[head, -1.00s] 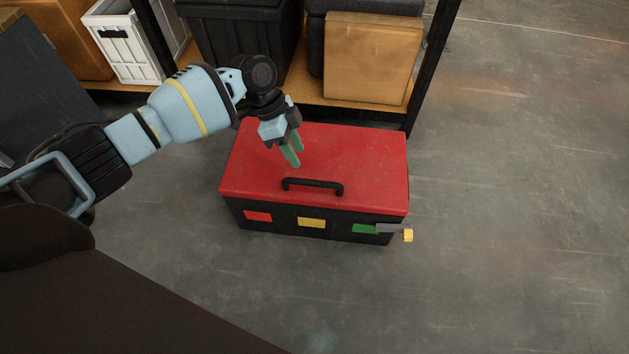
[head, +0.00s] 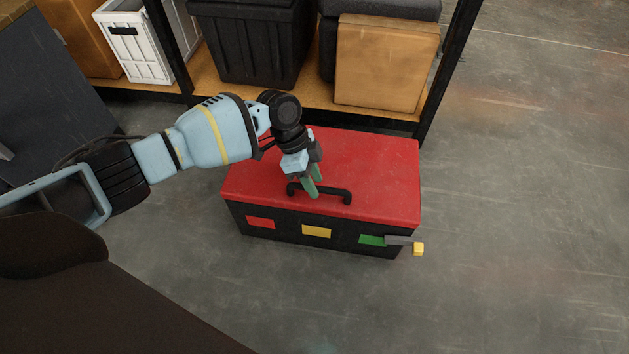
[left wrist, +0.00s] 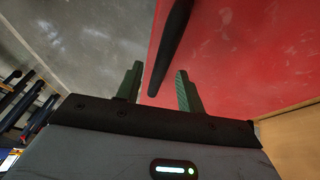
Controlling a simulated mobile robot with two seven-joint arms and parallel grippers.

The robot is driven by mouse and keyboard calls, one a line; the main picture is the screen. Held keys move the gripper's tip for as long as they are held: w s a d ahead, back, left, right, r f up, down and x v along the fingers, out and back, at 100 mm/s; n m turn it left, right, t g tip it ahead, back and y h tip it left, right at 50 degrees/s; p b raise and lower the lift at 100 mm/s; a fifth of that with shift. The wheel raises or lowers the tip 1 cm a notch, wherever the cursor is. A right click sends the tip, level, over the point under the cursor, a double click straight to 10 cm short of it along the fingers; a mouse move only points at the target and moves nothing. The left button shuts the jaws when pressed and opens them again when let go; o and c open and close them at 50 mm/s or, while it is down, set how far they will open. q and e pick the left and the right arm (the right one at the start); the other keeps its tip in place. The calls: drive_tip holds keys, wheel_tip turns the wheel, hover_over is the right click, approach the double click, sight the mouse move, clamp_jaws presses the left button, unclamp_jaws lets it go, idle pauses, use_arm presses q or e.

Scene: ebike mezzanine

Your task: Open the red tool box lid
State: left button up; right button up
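The red tool box has a red lid (head: 385,170) over a black body (head: 285,230) and stands on the floor, lid down. A black bar handle (head: 338,191) lies on the lid near its front edge. My left gripper (head: 312,190) is at the handle, pointing down, its green fingers overlapping the bar. In the left wrist view, the fingers (left wrist: 158,88) are apart and the handle (left wrist: 172,42) runs into the space between them from above. Whether they touch it I cannot tell. My right gripper is not in view.
The box front has red, yellow and green patches, and a yellow-tipped grey piece (head: 417,249) sticks out at its right corner. A shelf (head: 310,100) with a black bin (head: 250,40) and a cardboard box (head: 385,63) stands close behind. The floor (head: 530,200) at right is clear.

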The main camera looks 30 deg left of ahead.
use_arm(q)
drive_tip(key=shift+d+f, duration=0.1)
drive_tip(key=shift+f, duration=0.1)
clamp_jaws()
drive_tip(key=shift+r, duration=0.15)
